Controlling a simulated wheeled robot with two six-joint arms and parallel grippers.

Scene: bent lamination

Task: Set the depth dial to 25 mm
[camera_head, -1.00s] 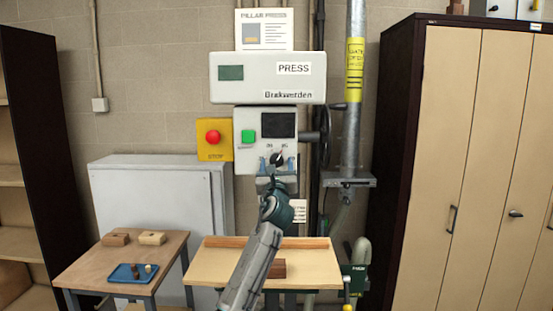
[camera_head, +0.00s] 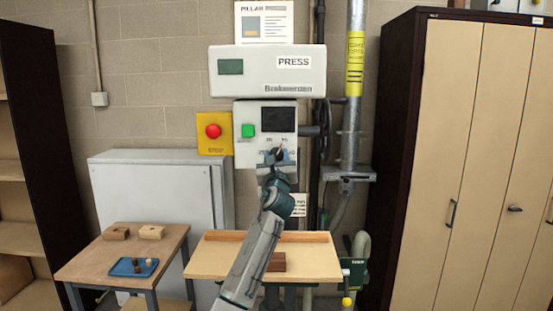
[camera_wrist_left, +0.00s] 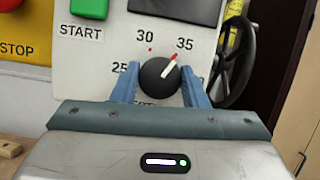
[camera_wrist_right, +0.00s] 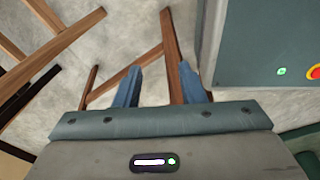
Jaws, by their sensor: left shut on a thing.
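The depth dial (camera_wrist_left: 160,75) is a round black knob on the press's pale control panel (camera_head: 243,157). In the left wrist view its red-and-white pointer tilts up and right, between the 30 and 35 marks and nearer 35. The 25 label (camera_wrist_left: 120,67) is at the dial's left; a label at the right is mostly hidden by a finger. My left gripper (camera_head: 277,155) is shut on the dial, one blue finger on each side. My right gripper (camera_wrist_right: 160,86) is open and empty above the floor, away from the dial.
A green START button (camera_head: 248,131) and a red stop button (camera_head: 212,131) sit left of the dial. A black handwheel (camera_wrist_left: 236,60) is close on the right. Below are the press table (camera_head: 215,262) and a side table with a blue tray (camera_head: 121,268).

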